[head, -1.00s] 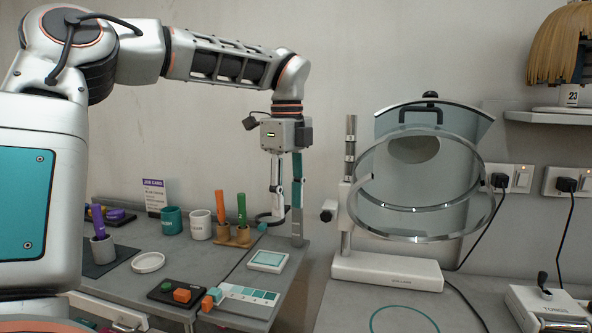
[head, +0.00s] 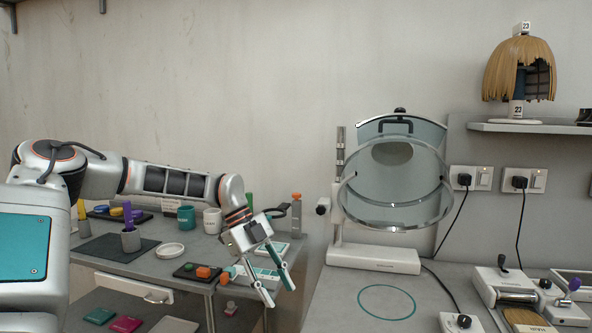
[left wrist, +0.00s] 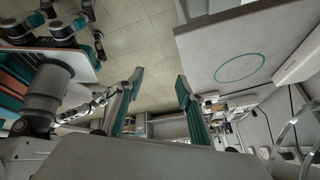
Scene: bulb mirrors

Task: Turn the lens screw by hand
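A large round clear lens (head: 398,190) in a pale ring stands on a post with a white base (head: 374,258). My right gripper is not in view.
A teal ring mark (head: 386,302) lies on clear right-hand tabletop. A gap separates the tables. Cables hang from the wall sockets (head: 472,178). A wig (head: 520,70) stands on the shelf.

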